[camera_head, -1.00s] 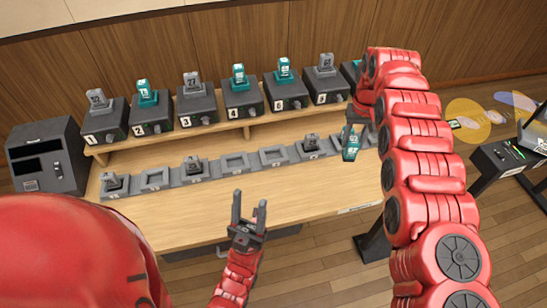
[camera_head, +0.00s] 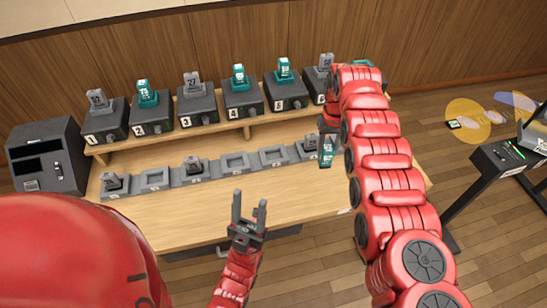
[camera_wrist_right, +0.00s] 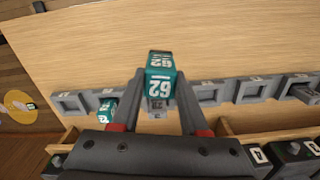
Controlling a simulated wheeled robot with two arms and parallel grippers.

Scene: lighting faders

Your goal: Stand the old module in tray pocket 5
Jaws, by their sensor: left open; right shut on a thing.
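My right gripper (camera_head: 328,132) is shut on a teal module (camera_head: 326,155); the module also shows between the fingers in the right wrist view (camera_wrist_right: 160,77), marked 62. It hangs in front of the right part of the tray row, near the grey module (camera_head: 310,143) in the sixth pocket from the left. The fifth pocket from the left (camera_head: 273,157) is empty and lies to the left of the held module. The fourth pocket (camera_head: 235,163) is also empty. My left gripper (camera_head: 248,222) is open and empty, in front of the bench edge.
Several dark docks with upright modules line the raised shelf (camera_head: 165,137) behind the tray. My right arm hides the tray's right end. Another teal module (camera_wrist_right: 107,110) shows by the tray row in the wrist view. The bench top (camera_head: 200,205) in front is clear.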

